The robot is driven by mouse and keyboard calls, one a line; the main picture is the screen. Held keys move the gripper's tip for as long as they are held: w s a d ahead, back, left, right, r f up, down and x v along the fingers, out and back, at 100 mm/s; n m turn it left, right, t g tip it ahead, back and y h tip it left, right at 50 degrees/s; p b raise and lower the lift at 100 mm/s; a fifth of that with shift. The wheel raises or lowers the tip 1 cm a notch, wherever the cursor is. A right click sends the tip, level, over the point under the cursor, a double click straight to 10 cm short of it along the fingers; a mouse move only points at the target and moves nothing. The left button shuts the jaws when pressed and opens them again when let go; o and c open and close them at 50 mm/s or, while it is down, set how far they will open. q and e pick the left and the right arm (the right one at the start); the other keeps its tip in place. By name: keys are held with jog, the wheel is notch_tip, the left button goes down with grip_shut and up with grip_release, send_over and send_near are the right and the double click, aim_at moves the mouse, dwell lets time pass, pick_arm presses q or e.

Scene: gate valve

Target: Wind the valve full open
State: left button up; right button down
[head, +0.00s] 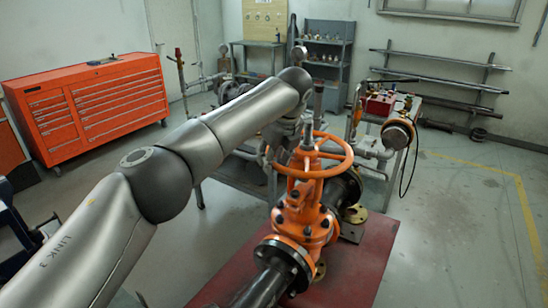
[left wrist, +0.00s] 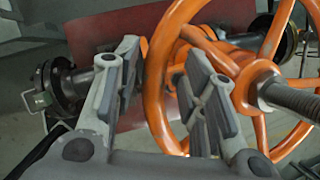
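The orange valve handwheel (head: 325,172) sits level on top of the orange gate valve (head: 300,217) in the head view. A grey threaded stem (head: 318,103) rises from its hub. In the left wrist view the handwheel (left wrist: 152,95) fills the middle and right, with the stem (left wrist: 291,98) at the right. My left gripper (head: 285,150) is at the wheel's left side, its fingertips partly hidden by the arm. In the left wrist view the gripper (left wrist: 160,75) is open, with the rim showing between its two fingers. Contact cannot be told. My right gripper is out of view.
The valve and its dark pipe (head: 262,288) stand over a red plate (head: 362,262). A bench with a red box (head: 379,104) and gauge is behind right. An orange tool cabinet (head: 95,108) is at the left. Floor on the right is clear.

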pick_arm(q)
jog(key=v, duration=1.2)
